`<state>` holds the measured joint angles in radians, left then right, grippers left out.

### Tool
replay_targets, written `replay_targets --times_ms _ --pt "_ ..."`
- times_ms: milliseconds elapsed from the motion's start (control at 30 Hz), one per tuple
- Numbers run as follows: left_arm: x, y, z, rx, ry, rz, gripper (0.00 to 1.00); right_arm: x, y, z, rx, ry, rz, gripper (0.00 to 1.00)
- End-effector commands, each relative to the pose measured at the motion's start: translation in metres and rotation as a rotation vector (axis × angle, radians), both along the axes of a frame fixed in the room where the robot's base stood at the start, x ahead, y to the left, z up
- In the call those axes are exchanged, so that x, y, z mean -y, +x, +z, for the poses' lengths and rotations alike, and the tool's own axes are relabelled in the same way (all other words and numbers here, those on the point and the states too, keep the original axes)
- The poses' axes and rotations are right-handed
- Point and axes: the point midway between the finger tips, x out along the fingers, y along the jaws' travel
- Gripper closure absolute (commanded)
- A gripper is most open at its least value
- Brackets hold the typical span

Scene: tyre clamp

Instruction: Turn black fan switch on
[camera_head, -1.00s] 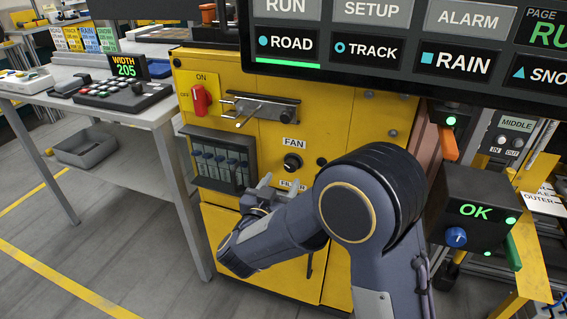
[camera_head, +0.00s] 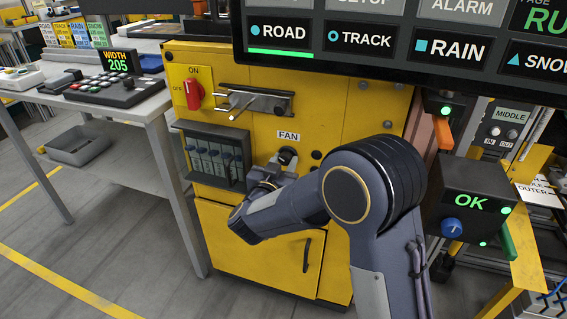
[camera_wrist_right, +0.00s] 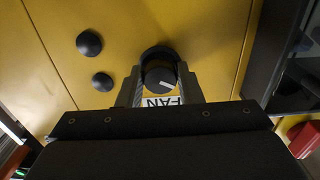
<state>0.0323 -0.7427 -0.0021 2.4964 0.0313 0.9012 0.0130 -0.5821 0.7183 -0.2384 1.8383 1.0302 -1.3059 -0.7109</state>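The black fan switch (camera_head: 287,153) is a round knob on the yellow cabinet front, just under the FAN label (camera_head: 289,135). In the right wrist view the knob (camera_wrist_right: 159,76) shows a white pointer line, with the FAN label (camera_wrist_right: 162,102) upside down. My right gripper (camera_head: 276,163) is at the knob, with its fingers (camera_wrist_right: 158,88) on either side of it. A gap seems to show between fingers and knob, so it looks open around the knob; contact is hard to tell. My left gripper is not in view.
A red ON/OFF switch (camera_head: 193,94), a metal latch (camera_head: 254,102) and a row of breakers (camera_head: 212,158) sit on the same cabinet (camera_head: 348,110). A large screen (camera_head: 400,45) overhangs the top. A control box reading OK (camera_head: 468,203) stands to the right.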

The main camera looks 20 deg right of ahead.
Motion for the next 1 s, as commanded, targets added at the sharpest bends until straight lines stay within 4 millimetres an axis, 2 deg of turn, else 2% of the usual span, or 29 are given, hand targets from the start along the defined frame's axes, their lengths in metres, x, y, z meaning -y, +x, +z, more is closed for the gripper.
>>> replay_targets --times_ms 100,467,1000 --pt "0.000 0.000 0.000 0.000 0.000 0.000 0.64 0.000 0.000 0.000 0.000 0.000 0.001 0.90" --pt "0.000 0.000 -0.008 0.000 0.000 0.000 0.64 -0.001 0.000 -0.002 0.045 0.066 0.001 0.91" --pt "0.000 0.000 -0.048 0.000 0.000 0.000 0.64 -0.001 0.001 -0.004 0.302 0.447 -0.001 0.91"
